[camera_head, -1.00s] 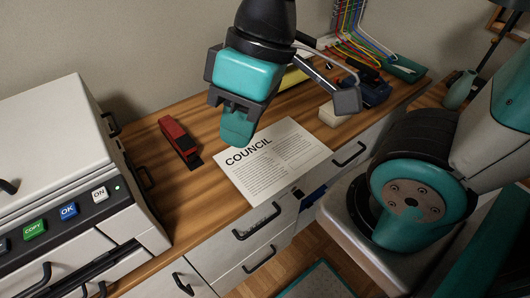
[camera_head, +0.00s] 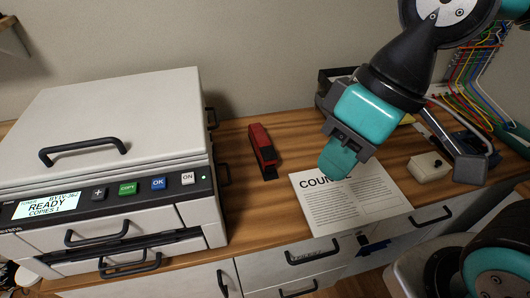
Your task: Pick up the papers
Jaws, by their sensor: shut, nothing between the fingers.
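The papers (camera_head: 350,204), white sheets headed "COUNCIL", lie flat on the wooden desk near its front edge. My gripper (camera_head: 337,160) is over the back edge of the papers and hides part of the heading. It is shut and empty, its teal fingers pointing down. I cannot tell the exact gap between the fingertips and the papers.
A red stapler (camera_head: 263,151) lies left of the papers. A large copier (camera_head: 120,160) with a lid handle, buttons and a "READY" display fills the left. A cream block (camera_head: 428,167), a dark tray and coloured cables are at right. Drawers (camera_head: 300,262) with handles are below the desk (camera_head: 265,217).

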